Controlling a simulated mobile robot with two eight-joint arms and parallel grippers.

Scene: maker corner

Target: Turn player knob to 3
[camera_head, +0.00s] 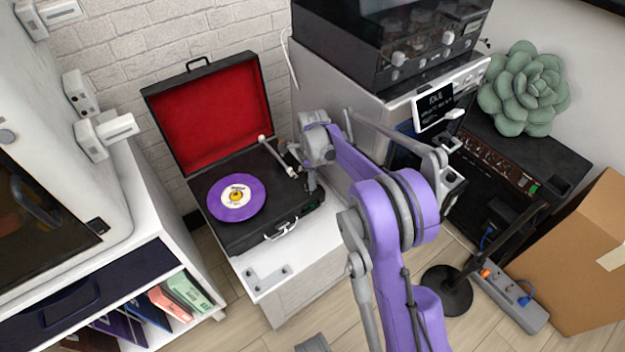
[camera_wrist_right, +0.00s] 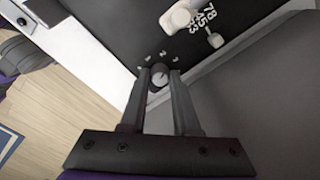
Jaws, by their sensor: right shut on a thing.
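The record player (camera_head: 262,230) is an open black case with a red-lined lid (camera_head: 212,112) and a purple record (camera_head: 237,197) on its platter. Its small round knob (camera_wrist_right: 160,75) shows in the right wrist view, on the black top panel with small white marks around it. A pale line shows on the knob, but I cannot tell which mark it points to. My right gripper (camera_wrist_right: 161,84) is shut on the knob, one finger on each side. In the head view my right gripper (camera_head: 311,182) is at the player's right edge and the knob is hidden. My left gripper is not in view.
The white tonearm (camera_head: 278,157) lies close to my right gripper. A white speed lever (camera_wrist_right: 215,40) beside 78, 45 and 33 labels is near the knob. A white cabinet with a dark machine (camera_head: 390,40) stands behind my right arm. A black stand (camera_head: 450,290) is at right.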

